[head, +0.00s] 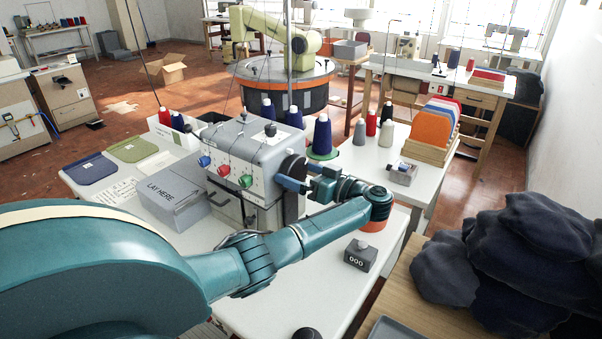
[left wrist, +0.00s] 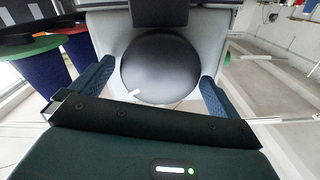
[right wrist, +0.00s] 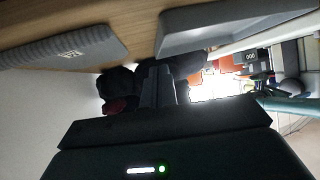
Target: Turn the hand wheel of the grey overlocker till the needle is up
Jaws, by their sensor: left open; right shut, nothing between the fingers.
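The grey overlocker (head: 262,150) stands on the white table, with red, blue and green knobs on its front. Its dark hand wheel (head: 291,167) is on its right side, partly hidden by my left gripper (head: 300,183). In the left wrist view the black round wheel (left wrist: 160,65) sits between the two spread blue fingers (left wrist: 157,88), with gaps on both sides. A short white mark shows on the wheel's lower left. The needle cannot be made out. My right gripper (right wrist: 158,85) is shut and empty, away from the overlocker; the head view does not show it.
Thread cones (head: 322,135) stand close behind the wheel. A grey "LAY HERE" box (head: 172,197) is left of the overlocker. A small grey block marked 600 (head: 360,255) sits near the table's right edge. Dark cloth (head: 510,255) is piled at the right. A grey tray (right wrist: 225,28) is near my right gripper.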

